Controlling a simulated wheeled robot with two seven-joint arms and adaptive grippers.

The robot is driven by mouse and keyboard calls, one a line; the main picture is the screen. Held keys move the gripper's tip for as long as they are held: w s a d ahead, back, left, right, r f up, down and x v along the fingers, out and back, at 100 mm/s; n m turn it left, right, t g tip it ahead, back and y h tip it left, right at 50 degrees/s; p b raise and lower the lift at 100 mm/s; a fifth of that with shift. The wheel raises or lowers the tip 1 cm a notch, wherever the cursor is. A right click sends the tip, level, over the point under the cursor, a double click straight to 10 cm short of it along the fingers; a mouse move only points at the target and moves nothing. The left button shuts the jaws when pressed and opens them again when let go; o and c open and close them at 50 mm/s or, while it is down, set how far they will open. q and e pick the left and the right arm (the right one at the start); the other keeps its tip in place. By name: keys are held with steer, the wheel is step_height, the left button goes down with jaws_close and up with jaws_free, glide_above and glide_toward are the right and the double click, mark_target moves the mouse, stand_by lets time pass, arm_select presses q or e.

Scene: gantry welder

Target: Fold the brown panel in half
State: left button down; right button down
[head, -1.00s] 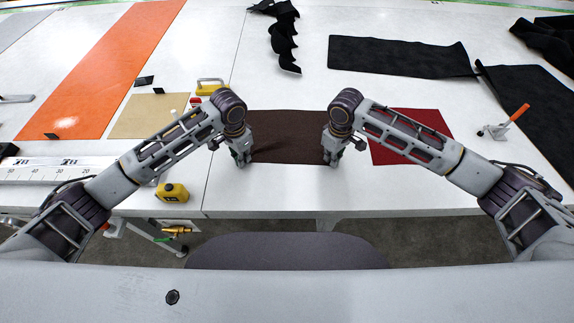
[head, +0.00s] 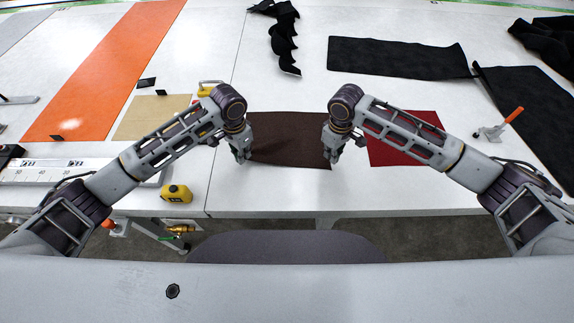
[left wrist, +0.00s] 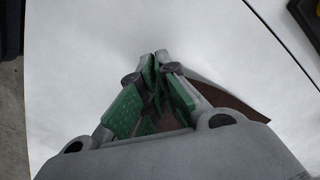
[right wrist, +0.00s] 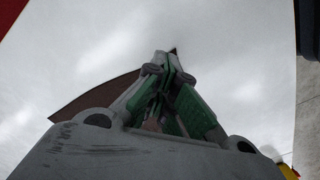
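The brown panel (head: 290,135) lies on the white table between my two grippers in the head view, with a faint darker ripple near its front edge. My left gripper (head: 243,157) is at its front left corner. In the left wrist view its fingers meet at the tips, with brown cloth (left wrist: 225,98) beside and between them. My right gripper (head: 334,156) is at the front right corner. In the right wrist view its fingertips are together, with the panel (right wrist: 95,93) to the left and a brown bit at the tips. The pinched edges are mostly hidden.
A dark red panel (head: 395,152) lies just right of the brown one, partly under my right arm. Black cloth (head: 400,58) lies behind. The table between is clear.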

steer(key=shift+r+p, duration=0.35)
steer(key=shift+r, duration=0.1)
steer(key=shift+r, duration=0.25)
steer(key=c, duration=2.2)
jaws_free()
steer(key=o, duration=1.2)
steer(key=shift+c, duration=0.2)
steer(key=shift+c, duration=0.4)
steer(key=shift+c, duration=1.1)
step_height(320, 180, up, 6)
steer(key=s+a, duration=0.1)
steer(key=shift+a, duration=0.3)
steer(key=shift+f, duration=0.35)
